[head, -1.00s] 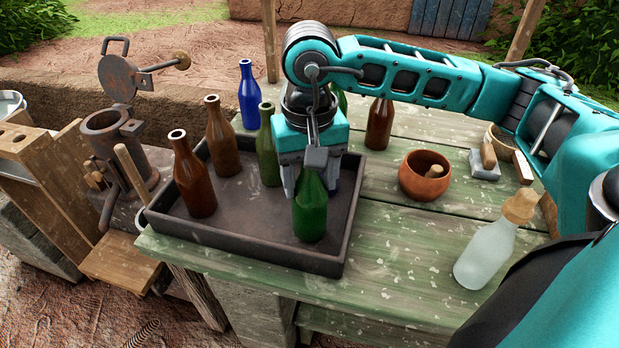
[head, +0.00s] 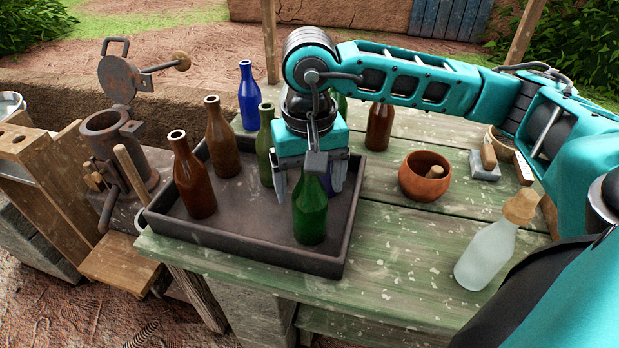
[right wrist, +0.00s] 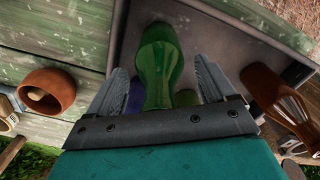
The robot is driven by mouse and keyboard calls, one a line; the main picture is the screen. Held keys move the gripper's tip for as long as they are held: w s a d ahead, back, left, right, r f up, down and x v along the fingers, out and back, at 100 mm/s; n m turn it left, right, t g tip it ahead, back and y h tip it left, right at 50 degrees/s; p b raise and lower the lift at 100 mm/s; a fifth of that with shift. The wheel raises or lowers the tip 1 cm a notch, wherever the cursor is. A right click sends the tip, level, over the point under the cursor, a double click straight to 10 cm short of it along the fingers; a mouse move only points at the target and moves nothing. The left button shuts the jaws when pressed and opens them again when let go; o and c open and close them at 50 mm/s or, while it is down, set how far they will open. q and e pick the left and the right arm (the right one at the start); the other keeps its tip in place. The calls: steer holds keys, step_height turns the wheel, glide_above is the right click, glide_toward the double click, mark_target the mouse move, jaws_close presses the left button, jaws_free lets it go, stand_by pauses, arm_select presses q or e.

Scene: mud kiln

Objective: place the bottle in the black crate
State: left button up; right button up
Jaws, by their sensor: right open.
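The black crate (head: 240,245) is a dark, shallow tray at the left of the green table. A green bottle (head: 310,218) stands upright in its front right part. It also shows in the right wrist view (right wrist: 160,60), between the two fingers. My right gripper (head: 308,190) is open around this bottle's upper part, with a gap on each side, and hides its neck. Two brown bottles (head: 194,180) (head: 222,140) and another green bottle (head: 265,150) stand in the crate. A blue bottle is mostly hidden behind the gripper. My left gripper is not in view.
A frosted bottle with a cork (head: 485,255) stands at the table's front right. A clay bowl (head: 425,178) stands right of the crate. Behind are a blue bottle (head: 249,98) and a brown bottle (head: 379,127). The table is clear between crate and frosted bottle.

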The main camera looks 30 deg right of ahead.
step_height(320, 180, up, 12)
steer(key=shift+r+p, duration=0.1)
steer(key=shift+p, duration=0.2)
stand_by(0.6)
